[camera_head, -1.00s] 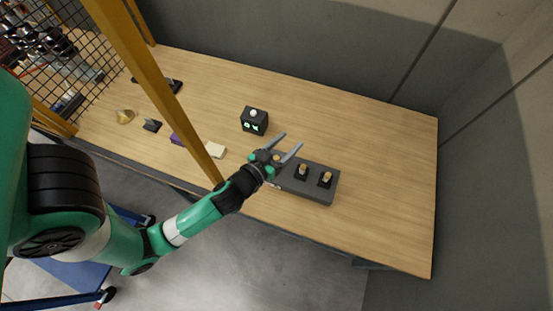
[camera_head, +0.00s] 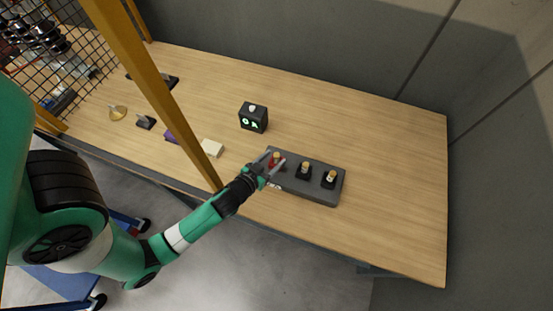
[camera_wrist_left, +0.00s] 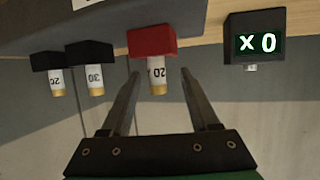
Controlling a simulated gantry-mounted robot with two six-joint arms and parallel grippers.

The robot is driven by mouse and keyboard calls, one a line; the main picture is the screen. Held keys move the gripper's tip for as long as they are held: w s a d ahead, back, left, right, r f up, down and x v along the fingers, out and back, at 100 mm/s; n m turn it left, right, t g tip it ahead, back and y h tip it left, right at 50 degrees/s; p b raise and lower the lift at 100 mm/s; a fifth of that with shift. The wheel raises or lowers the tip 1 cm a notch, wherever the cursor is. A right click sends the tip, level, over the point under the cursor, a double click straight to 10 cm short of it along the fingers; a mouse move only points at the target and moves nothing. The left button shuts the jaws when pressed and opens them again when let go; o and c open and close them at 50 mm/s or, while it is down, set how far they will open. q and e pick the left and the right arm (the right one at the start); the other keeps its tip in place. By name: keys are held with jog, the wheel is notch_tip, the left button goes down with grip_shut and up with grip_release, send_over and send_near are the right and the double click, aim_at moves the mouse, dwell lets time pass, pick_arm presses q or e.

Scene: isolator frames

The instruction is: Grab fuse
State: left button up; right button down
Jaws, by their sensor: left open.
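A fuse with a white body and gold cap stands in a red holder at the left end of a dark grey block (camera_head: 318,197). In the left wrist view this fuse (camera_wrist_left: 157,80) reads 20 and lies between my fingers. Two similar fuses stand in black holders, the middle one (camera_head: 305,167) and the right one (camera_head: 331,176). In the wrist view they are the fuse marked 30 (camera_wrist_left: 95,78) and one marked 20 (camera_wrist_left: 57,80). My left gripper (camera_head: 273,163) is open, its fingers on either side of the red-held fuse, with gaps visible. My right gripper is not in view.
A black box (camera_head: 254,117) with a green display stands behind the block. A cream block (camera_head: 212,148), a purple item (camera_head: 171,136) and a brass-coloured piece (camera_head: 117,112) lie left. A yellow post (camera_head: 150,80) crosses the left side. The table's right side is clear.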

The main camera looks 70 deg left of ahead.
pick_arm(q)
jog(key=x, duration=0.5)
jog(key=shift+w+r+b, duration=0.2)
jog(key=shift+r+b, duration=0.05)
jog(key=shift+b, duration=0.05)
grip_shut()
